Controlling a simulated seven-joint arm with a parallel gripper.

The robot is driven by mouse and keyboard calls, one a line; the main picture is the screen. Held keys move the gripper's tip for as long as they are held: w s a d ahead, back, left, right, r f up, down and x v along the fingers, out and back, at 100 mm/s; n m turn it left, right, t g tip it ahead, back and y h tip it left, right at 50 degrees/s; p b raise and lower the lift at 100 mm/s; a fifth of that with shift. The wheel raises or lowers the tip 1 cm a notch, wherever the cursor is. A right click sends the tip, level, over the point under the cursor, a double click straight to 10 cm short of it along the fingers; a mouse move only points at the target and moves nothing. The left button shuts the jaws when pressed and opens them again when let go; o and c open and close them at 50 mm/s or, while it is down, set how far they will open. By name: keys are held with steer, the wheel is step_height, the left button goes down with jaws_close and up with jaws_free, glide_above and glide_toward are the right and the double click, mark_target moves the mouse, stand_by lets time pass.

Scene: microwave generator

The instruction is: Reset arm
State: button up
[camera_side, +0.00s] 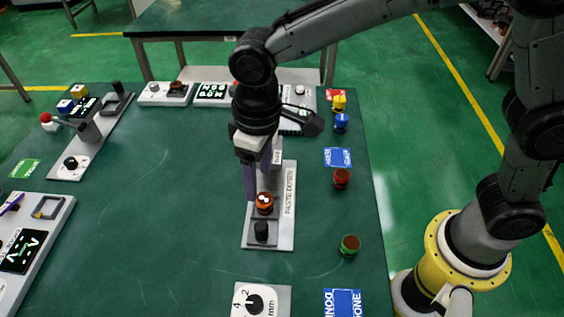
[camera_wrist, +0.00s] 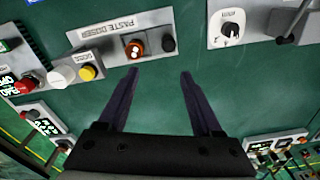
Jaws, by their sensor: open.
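My gripper (camera_side: 257,182) points down over the far part of the grey PASTE DOSER panel (camera_side: 288,215) in the side view. In the wrist view my gripper (camera_wrist: 159,72) has its two dark fingers apart, with only green table showing between the tips. The doser panel (camera_wrist: 103,38) lies beyond the tips there. It carries an orange-red round part (camera_side: 264,203) and a black knob (camera_side: 261,231). In the side view the fingers appear close to the orange-red part; contact cannot be told. The fingers partly hide the panel's far end.
A dial panel (camera_side: 262,300) is at the front. A lever panel (camera_side: 88,137) stands at left. The table between is mostly clear.

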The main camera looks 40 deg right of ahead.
steer(key=s+d+r+m+t, duration=0.2)
steer(key=d+r, duration=0.4)
steer(key=d, duration=0.3)
steer(key=s+d+r+m+t, duration=0.1)
steer(key=d+r+m, duration=0.1)
steer(key=d+r, duration=0.5)
steer(key=s+d+f+m+t, duration=0.1)
steer(key=s+d+f, duration=0.1)
steer(key=s+d, duration=0.3)
steer(key=s+d+f+t, duration=0.1)
steer(key=s+d+f, duration=0.1)
steer(key=s+d, duration=0.3)
steer(key=s, duration=0.4)
steer(key=shift+f+m, duration=0.4)
